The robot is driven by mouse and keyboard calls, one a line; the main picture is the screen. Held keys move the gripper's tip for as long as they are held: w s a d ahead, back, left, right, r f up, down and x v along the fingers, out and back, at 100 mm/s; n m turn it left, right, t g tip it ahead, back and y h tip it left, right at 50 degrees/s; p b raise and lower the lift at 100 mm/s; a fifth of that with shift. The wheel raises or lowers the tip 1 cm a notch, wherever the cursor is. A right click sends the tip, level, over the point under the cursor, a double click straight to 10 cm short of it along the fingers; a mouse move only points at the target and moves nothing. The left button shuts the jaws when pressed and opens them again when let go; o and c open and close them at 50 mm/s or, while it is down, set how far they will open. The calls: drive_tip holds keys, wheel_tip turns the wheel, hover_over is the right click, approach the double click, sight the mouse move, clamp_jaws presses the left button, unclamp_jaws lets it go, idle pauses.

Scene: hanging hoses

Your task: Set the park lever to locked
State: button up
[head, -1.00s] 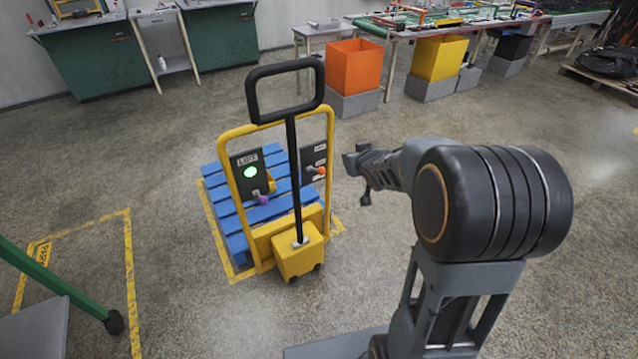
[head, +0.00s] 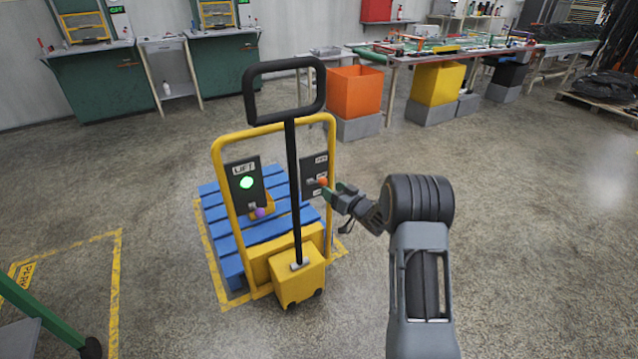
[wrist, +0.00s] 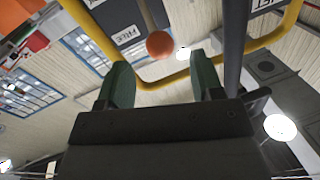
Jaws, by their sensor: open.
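The yellow-framed pallet truck (head: 216,190) carries a black panel (head: 308,189) on its right with several small white labels. A lever with an orange knob (head: 322,182) sticks out there, near the middle label. The knob also shows in the wrist view (wrist: 160,44), and a label there reads FREE (wrist: 127,35). The other labels are too small to read. My gripper (head: 333,188) is close to the knob in the head view. In the wrist view its green fingers stand apart and empty, with the knob just beyond the gap between the tips.
A LIFT panel (head: 236,172) with a green light and a purple knob (head: 261,212) is on the truck's left. A black handle (head: 296,200) rises in the middle. A blue pallet (head: 222,228) lies behind. The floor to the right is clear.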

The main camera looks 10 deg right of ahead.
drive_tip(key=x, duration=0.7)
drive_tip(key=shift+w+a+b, duration=0.1)
drive_tip(key=shift+w+b, duration=0.05)
drive_tip(key=shift+b, duration=0.25)
clamp_jaws()
